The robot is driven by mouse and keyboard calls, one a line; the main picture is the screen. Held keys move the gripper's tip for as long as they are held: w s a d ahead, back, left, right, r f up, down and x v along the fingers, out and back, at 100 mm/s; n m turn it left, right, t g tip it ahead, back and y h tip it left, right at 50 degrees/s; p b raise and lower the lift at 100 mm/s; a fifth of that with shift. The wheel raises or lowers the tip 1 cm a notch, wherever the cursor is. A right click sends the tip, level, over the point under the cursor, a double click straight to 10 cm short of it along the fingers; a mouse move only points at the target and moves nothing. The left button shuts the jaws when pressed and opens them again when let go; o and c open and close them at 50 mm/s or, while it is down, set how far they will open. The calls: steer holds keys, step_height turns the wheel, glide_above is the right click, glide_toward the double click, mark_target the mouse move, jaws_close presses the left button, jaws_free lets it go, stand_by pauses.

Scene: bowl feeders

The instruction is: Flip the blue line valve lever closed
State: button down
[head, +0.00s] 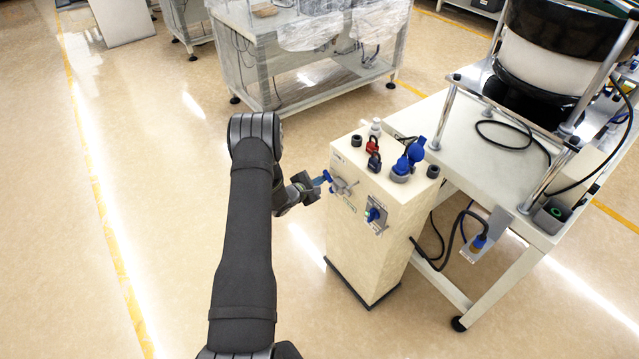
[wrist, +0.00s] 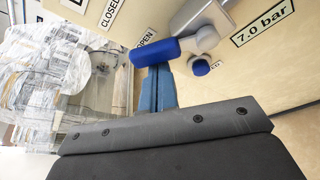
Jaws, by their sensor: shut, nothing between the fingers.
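The blue line valve lever (wrist: 172,45) has a blue grip and a grey metal hub on the cream panel in the wrist view. Its grip end lies beside the OPEN label (wrist: 146,39); the CLOSED label (wrist: 111,12) is farther up and left. My gripper (wrist: 157,72) is shut and empty, its blue fingers together with their tips right at the grip's lower side. I cannot tell whether they touch. In the head view my gripper (head: 322,179) is at the left face of the cream cabinet (head: 368,245), beside the metal valve (head: 342,186).
A blue knob on a plate (head: 375,214) is on the cabinet front. Red and dark padlocks (head: 373,152) and blue connectors (head: 405,163) stand on top. A bowl feeder table (head: 480,150) is close on the right. The floor left of the cabinet is clear.

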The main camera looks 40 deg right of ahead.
steer(key=m, duration=0.1)
steer(key=s+r+m+t, duration=0.1)
steer(key=shift+r+m+h, duration=0.3)
steer(key=shift+s+r, duration=0.95)
steer(key=shift+s, duration=0.55)
glide_toward(327, 180)
steer(key=w+a+r, duration=0.1)
steer(key=a, duration=0.1)
steer(key=shift+w+r, duration=0.15)
stand_by(0.4)
stand_by(0.4)
